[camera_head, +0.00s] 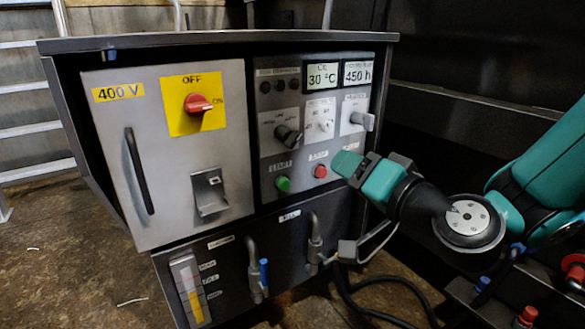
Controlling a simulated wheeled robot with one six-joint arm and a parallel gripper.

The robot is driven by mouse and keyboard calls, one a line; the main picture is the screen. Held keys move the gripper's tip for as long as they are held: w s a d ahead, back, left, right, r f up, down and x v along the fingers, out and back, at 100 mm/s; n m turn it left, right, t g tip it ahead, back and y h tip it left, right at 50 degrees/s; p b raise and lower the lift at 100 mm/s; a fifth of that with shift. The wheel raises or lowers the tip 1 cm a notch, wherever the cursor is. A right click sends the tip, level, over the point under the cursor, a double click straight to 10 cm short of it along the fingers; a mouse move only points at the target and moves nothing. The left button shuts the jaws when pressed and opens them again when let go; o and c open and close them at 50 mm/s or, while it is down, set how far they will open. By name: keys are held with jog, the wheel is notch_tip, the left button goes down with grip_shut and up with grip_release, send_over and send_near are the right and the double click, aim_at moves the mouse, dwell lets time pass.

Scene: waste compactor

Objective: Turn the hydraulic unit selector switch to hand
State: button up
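The control panel (310,92) on the cabinet front has several selector knobs. A black knob (288,136) sits on a light plate at its left. A small pale knob (325,125) sits in the middle, and a grey knob (362,121) sits at the right. Their labels are too small to read, so I cannot tell which one is the hydraulic unit selector or where it points. My gripper (352,165) is in front of the panel's lower right, below the grey knob and right of the red button. Its fingers are seen from behind and I cannot tell their opening. No knob appears gripped.
A red rotary switch (198,104) on a yellow plate is on the left door, above a grey latch (209,193). A green button (283,184) and a red button (320,171) sit below the knobs. Pipes and a blue-handled valve (264,273) are lower down.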

aim_at(296, 140)
jog(key=p+x, duration=0.6)
jog(key=x, duration=0.2)
jog(key=p+x, duration=0.6)
jog(key=x, duration=0.2)
jog(key=shift+w+d+f+p, duration=0.15)
jog(key=shift+w+f+p, duration=0.1)
jog(key=shift+p, duration=0.15)
jog(key=shift+w+a, duration=0.3)
jog(key=shift+w, duration=0.2)
